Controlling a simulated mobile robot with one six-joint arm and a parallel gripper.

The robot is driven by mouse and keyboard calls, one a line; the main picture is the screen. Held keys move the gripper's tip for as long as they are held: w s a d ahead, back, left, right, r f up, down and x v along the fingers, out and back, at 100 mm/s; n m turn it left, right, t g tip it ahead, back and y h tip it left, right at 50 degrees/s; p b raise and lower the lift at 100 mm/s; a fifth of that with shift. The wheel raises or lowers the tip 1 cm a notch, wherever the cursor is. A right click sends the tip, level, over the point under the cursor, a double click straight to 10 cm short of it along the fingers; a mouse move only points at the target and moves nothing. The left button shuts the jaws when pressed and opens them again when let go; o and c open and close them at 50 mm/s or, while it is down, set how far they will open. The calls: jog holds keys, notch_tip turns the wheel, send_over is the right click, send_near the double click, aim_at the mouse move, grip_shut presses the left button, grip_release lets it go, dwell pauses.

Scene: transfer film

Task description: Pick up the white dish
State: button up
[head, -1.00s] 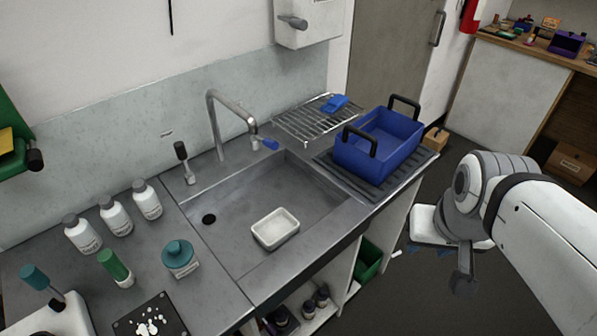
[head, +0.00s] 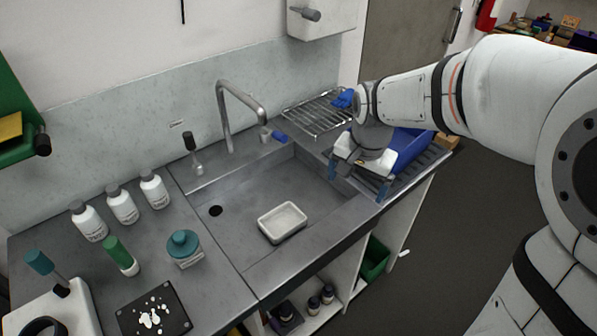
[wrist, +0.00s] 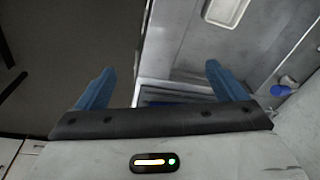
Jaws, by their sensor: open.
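The white dish (head: 283,222) is a small rectangular tray lying in the sink (head: 236,237), near its front edge, in the head view. It also shows at the top of the wrist view (wrist: 226,10), partly cut off by the frame edge. My gripper (head: 357,177) is up and to the right of the dish, above the sink's right front edge and in front of the blue tub. Its two blue fingers stand wide apart in the wrist view (wrist: 155,88), with nothing between them. The gripper is apart from the dish.
The blue tub (head: 412,146) on the ribbed drainer is partly hidden behind my arm. The tap (head: 231,115) rises behind the sink. White bottles (head: 122,205) and a teal-lidded jar (head: 184,248) stand on the left counter. The sink around the dish is clear.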

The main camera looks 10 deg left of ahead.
jog(key=shift+o, duration=0.8)
jog(key=w+a+f+m, duration=0.1)
jog(key=w+a+f, duration=0.2)
jog(key=a+f, duration=0.3)
jog(key=shift+w+a+m+g, duration=0.3)
jog(key=shift+w+a+g, duration=0.1)
jog(key=shift+a, duration=0.5)
jog(key=m+b, duration=0.1)
jog(key=m, duration=0.1)
send_near(283, 225)
jog(key=shift+w+a+g, duration=0.3)
jog(key=shift+w+g, duration=0.1)
jog(key=shift+w, duration=0.3)
jog(key=f, duration=0.2)
jog(key=f+p, duration=0.1)
jog(key=f, duration=0.1)
jog(key=f+p, duration=0.1)
jog(key=f, duration=0.2)
jog(key=shift+s+d+f, duration=0.1)
jog(key=shift+s, duration=0.2)
jog(key=c, duration=1)
